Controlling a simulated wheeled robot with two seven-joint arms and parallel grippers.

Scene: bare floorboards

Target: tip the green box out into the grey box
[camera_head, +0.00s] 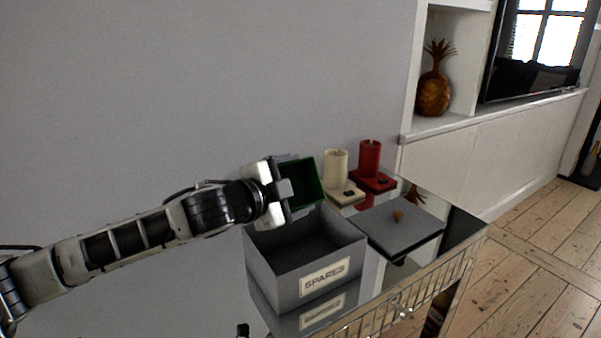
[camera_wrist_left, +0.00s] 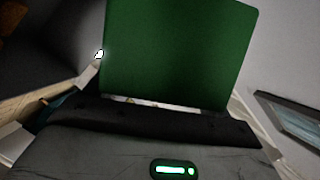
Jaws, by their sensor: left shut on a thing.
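The green box (camera_head: 304,181) is tilted on its side above the back of the grey box, its dark inside facing the right of the head view. My left gripper (camera_head: 282,189) is shut on the green box. In the left wrist view the green box (camera_wrist_left: 180,55) fills the upper middle, showing a plain green side. The grey box (camera_head: 308,262), labelled "SPARES", stands open on a mirrored table; the part of its inside that shows looks empty. Whether anything is in the green box cannot be told. My right gripper is not in view.
A cream candle (camera_head: 336,168) and a red candle (camera_head: 370,160) stand behind on small bases. The wall is close behind the table.

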